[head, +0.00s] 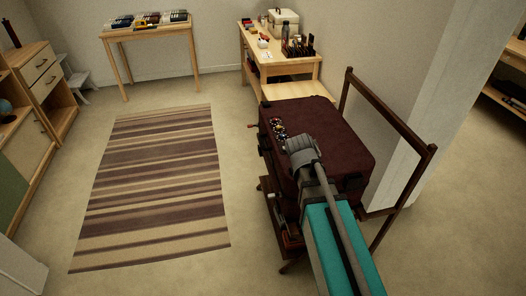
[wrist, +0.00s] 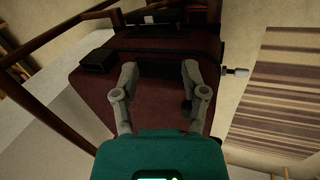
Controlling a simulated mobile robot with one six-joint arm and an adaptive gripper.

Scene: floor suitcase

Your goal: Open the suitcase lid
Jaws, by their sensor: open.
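A dark maroon suitcase (head: 345,142) with black corner pieces lies flat on a wooden rack, and its lid looks closed. In the wrist view the suitcase (wrist: 155,95) fills the space beyond my fingers, with a black corner piece (wrist: 97,60) at left and a small metal fitting (wrist: 236,71) sticking out at right. My gripper (wrist: 160,70) is open, its two grey fingers apart over the maroon surface with nothing between them. Whether the fingertips touch the suitcase cannot be told. My arm hides part of the suitcase's near side in the head view.
A wooden rail frame (head: 392,115) rises along the suitcase's right side, close to the wall. A low shelf with small items (head: 288,228) sits below its left side. A desk with tools (head: 280,68) stands behind. A striped rug (head: 160,180) and open floor lie left.

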